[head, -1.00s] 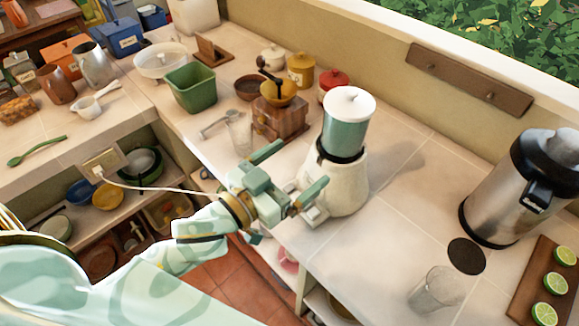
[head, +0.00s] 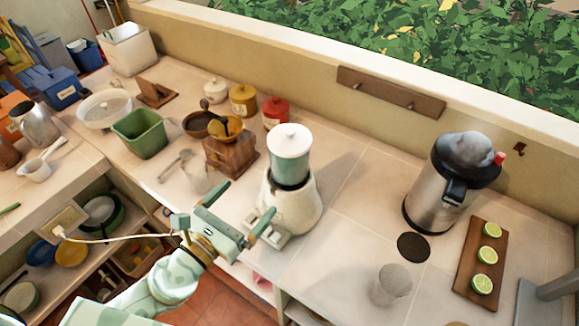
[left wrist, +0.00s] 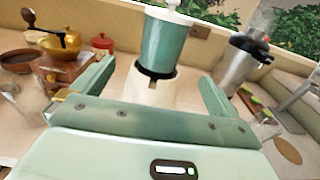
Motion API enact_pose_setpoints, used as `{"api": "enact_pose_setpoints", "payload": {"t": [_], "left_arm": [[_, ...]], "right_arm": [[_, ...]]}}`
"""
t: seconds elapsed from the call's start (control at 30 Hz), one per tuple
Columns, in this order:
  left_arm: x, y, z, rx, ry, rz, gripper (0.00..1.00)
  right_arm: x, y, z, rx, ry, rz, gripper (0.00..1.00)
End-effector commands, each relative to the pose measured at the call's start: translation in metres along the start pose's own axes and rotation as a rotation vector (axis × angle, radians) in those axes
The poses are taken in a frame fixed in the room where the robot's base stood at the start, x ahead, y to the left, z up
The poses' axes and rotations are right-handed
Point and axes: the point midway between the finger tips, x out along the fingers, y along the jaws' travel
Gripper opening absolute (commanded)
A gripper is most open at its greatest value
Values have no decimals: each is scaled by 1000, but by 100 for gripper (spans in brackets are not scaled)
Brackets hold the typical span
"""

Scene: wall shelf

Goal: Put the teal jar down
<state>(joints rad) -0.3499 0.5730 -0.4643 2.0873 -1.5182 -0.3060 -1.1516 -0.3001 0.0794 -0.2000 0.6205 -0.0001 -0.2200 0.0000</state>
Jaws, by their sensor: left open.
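The teal jar (head: 290,157) with its white lid stands upright on the cream blender base (head: 291,205) on the tiled counter. A dark collar shows between jar and base. My left gripper (head: 243,204) is open and empty, in front of the base and to its left, below the jar's height in the picture. In the left wrist view the jar (left wrist: 164,45) is ahead, in the gap between the two spread fingers, apart from them. My right gripper is not in view.
A wooden coffee grinder (head: 230,153) and a clear glass (head: 196,178) stand left of the blender. A steel urn (head: 445,185), a dark round disc (head: 413,247), another glass (head: 391,285) and a board of limes (head: 467,275) are at right. Clear counter lies between.

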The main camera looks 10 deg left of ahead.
Motion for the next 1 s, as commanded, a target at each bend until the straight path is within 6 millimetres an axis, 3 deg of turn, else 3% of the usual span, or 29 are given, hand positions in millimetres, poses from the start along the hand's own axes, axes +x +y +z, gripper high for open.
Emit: {"api": "enact_pose_setpoints", "payload": {"t": [0.4,0.67,1.0], "left_arm": [[89,0,4,10,-5,1,99],[114,-2,2,9,-2,0,99],[160,-7,-1,9,-2,1,99]], "right_arm": [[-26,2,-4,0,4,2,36],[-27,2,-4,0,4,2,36],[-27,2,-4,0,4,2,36]]}}
